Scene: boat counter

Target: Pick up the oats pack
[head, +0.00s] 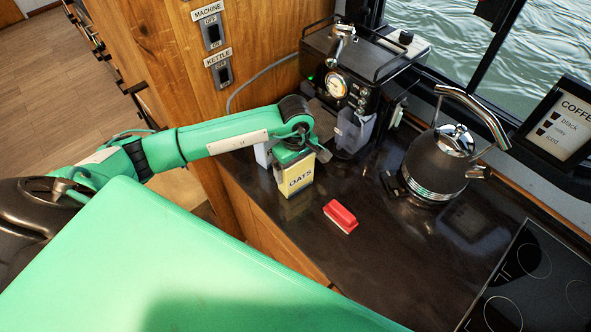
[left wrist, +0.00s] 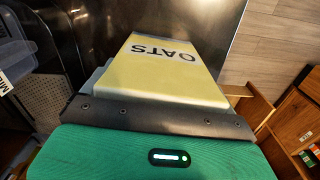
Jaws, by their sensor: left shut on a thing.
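The oats pack (head: 297,177) is a pale yellow and white box lettered OATS. In the head view it is at the left edge of the dark counter, under my left gripper (head: 294,158). In the left wrist view the oats pack (left wrist: 165,70) fills the middle, between the fingers of my left gripper (left wrist: 155,85). The gripper is shut on it. I cannot tell whether the pack's bottom touches the counter. My right gripper is not in view.
A red block-shaped item (head: 341,216) lies to the right of the pack. A black coffee machine (head: 352,85) stands behind, a kettle (head: 437,160) to the right, and a hob (head: 535,280) at the lower right. A wooden panel (head: 160,60) with switches rises at the left.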

